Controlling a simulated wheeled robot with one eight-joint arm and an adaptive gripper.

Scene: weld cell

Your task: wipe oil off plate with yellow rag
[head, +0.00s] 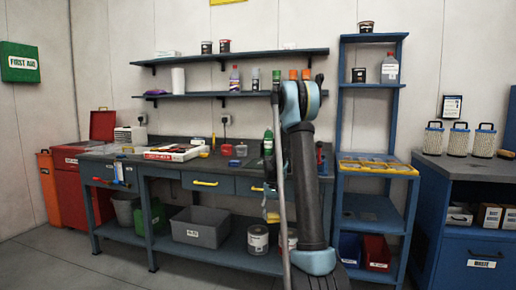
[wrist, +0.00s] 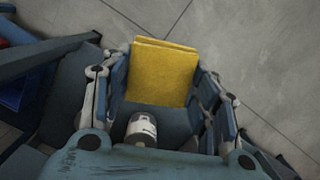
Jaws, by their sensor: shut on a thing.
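The yellow rag (wrist: 165,72) is a folded, flat, square-edged cloth in the wrist view. My gripper (wrist: 163,82) is shut on it, with a finger at each side of the cloth. The rag is held in the air with grey floor behind it. In the head view my arm stands in front of the workbench (head: 120,154) and hides much of my gripper. I cannot make out the plate or any oil in either view.
A can with a white label (wrist: 142,130) shows below the rag in the wrist view. The bench carries a red-and-white box (head: 172,153) and small items. A blue shelf unit (head: 373,205) stands right of my arm. Floor is free at the front left.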

